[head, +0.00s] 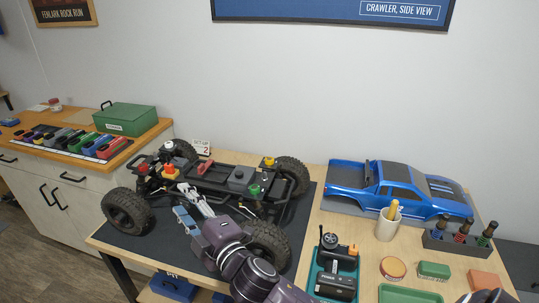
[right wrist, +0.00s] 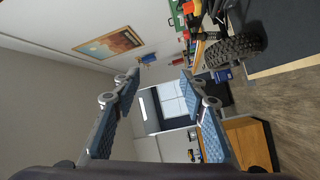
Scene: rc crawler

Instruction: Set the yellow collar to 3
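The yellow collar (head: 268,162) sits on top of a shock at the far right corner of the crawler chassis (head: 222,178). The other corners carry a white collar (head: 169,145), a red-orange collar (head: 169,170) and a green collar (head: 254,190). Any number marks on the yellow collar are too small to read. My right gripper (head: 185,198) is over the chassis's near left side, left of the yellow collar and apart from it. In the right wrist view its fingers (right wrist: 161,76) are spread with nothing between them. My left gripper is not in view.
A small set-up card (head: 201,148) stands behind the chassis. The blue body shell (head: 400,190), a cup (head: 388,226), a driver rack (head: 460,240) and a transmitter (head: 338,262) occupy the right side. A green box (head: 125,118) stands on the left cabinet. The dark mat (head: 135,240) has bare room front left.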

